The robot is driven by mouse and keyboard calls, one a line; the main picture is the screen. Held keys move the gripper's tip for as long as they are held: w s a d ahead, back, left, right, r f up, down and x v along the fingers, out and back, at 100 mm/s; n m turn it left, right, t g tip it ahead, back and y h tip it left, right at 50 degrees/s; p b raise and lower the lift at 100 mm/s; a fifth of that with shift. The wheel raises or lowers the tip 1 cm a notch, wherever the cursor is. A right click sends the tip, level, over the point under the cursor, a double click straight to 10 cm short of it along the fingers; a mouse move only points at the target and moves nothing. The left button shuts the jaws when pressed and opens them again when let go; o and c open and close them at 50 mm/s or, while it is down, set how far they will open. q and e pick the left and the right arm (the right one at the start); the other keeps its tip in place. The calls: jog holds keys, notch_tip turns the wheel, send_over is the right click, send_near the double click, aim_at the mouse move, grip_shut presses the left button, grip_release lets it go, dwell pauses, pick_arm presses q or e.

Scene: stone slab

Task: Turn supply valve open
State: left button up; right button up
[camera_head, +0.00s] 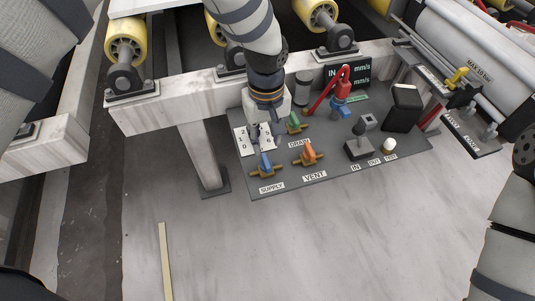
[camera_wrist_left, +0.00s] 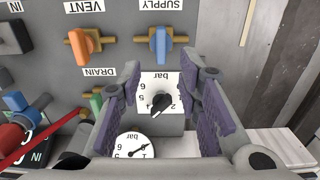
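The supply valve (camera_head: 265,166) has a blue handle on a brass body, above the SUPPLY label on the grey panel. In the left wrist view the supply valve (camera_wrist_left: 161,45) shows upside down, just beyond the fingertips. My left gripper (camera_head: 262,132) hangs over the gauges, behind the valve. The fingers appear apart from the valve. My right gripper is out of view.
The orange vent valve (camera_head: 308,153) is right of the supply valve; the green drain valve (camera_head: 294,124) is behind it. White gauges (camera_wrist_left: 155,88) lie beneath the gripper.

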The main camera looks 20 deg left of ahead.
aim_at(266, 160)
pick_arm(q)
notch_tip(266, 160, down, 8)
jog(key=shift+f+b, duration=0.2)
jog(key=shift+b, duration=0.25)
jog(key=shift+a, duration=0.1)
grip_shut()
